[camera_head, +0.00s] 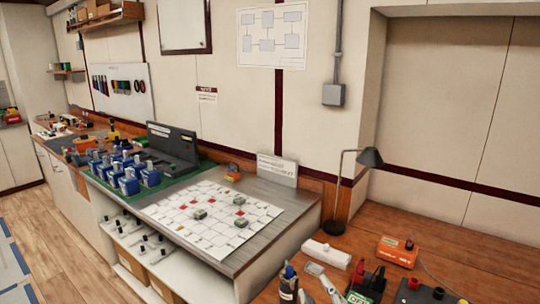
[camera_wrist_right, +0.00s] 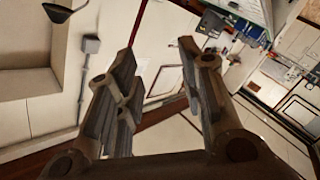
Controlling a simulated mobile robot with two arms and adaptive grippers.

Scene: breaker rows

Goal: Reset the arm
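My right gripper (camera_wrist_right: 160,62) shows in the right wrist view. Its two dark, ribbed fingers stand well apart with nothing between them, so it is open and empty. It is tilted, with the wall and a dark vertical strip behind it. I cannot make out either gripper clearly in the head view. My left gripper is not in view.
A grey bench holds a white gridded sheet (camera_head: 190,226) with small blocks, and several blue breakers (camera_head: 128,180) stand left of it. A wooden bench (camera_head: 447,252) at right carries a desk lamp (camera_head: 370,157), an orange box (camera_head: 397,251) and tools.

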